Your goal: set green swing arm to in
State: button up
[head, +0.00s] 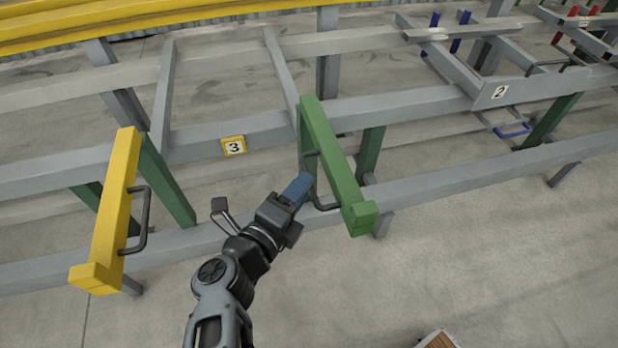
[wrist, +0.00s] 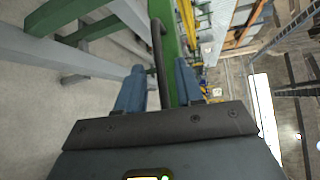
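The green swing arm (head: 335,165) is a green beam that juts out from the grey frame toward the front in the head view. A dark bar handle (head: 318,198) is on its left side. My gripper (head: 302,183) is beside this handle, its blue fingers pointing toward it. In the wrist view, the two blue fingers (wrist: 160,85) stand apart, with the dark handle (wrist: 157,50) running between them and not visibly pinched. The green arm (wrist: 168,28) lies just beyond the handle there. The fingertips' exact contact with the handle cannot be told.
A yellow swing arm (head: 117,205) with its own dark handle juts out at the left. Grey rails (head: 440,185) run across behind my gripper. A plate marked 3 (head: 234,146) sits between the two arms. The concrete floor (head: 500,260) at front right is mostly clear.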

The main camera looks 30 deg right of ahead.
aim_at(319, 150)
jog(key=shift+x, duration=2.05)
jog(key=shift+c, duration=0.2)
grip_shut()
